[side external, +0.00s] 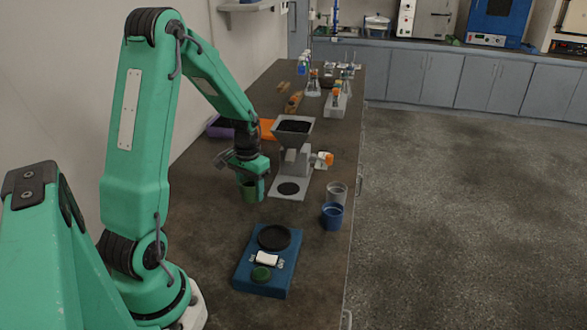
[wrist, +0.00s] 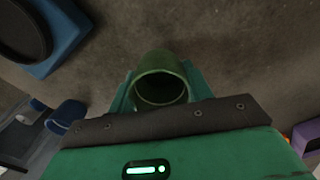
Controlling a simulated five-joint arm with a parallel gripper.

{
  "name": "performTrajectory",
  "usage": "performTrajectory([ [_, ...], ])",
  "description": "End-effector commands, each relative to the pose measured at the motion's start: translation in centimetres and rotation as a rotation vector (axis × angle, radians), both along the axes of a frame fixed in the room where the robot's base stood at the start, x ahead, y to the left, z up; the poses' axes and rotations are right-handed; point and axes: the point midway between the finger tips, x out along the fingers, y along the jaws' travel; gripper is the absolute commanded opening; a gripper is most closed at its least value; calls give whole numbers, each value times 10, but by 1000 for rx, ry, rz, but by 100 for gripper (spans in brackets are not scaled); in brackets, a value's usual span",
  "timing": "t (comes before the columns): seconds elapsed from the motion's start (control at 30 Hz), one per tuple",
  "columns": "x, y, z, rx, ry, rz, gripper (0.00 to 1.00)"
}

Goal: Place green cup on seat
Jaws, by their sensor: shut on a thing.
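The green cup (side external: 249,193) is held at the end of my gripper (side external: 253,183), left of the grey stand. I cannot tell whether its base touches the table. In the wrist view the open mouth of the green cup (wrist: 160,86) shows between the fingers of my gripper (wrist: 161,92), and its inside looks dark. Nothing is labelled as the seat. A dark round spot (side external: 289,188) lies on the grey base plate of the stand, right of the cup. A black disc (side external: 274,237) sits on the blue device nearer the camera; the disc also shows in the wrist view (wrist: 22,25).
The grey stand (side external: 294,160) carries a hopper with dark contents. A clear cup (side external: 337,193) and a blue cup (side external: 332,216) stand near the right edge. The blue device (side external: 262,280) has a green knob. Glassware stands farther back. Bare table lies between cup and device.

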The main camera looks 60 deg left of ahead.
Motion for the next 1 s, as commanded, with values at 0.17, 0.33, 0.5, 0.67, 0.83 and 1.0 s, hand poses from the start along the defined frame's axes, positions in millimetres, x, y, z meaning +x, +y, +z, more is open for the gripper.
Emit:
performTrajectory([
  [0.17, 0, 0, -2, 0, 0, 0, 23],
  [0.33, 0, 0, -16, -2, 2, 0, 23],
  [0.5, 0, 0, -34, 0, 1, 0, 23],
  [0.67, 0, 0, -40, 0, -1, 1, 23],
  [0.83, 0, 0, -40, 0, -1, 1, 23],
  [1.0, 0, 0, -42, 0, 0, 1, 23],
])
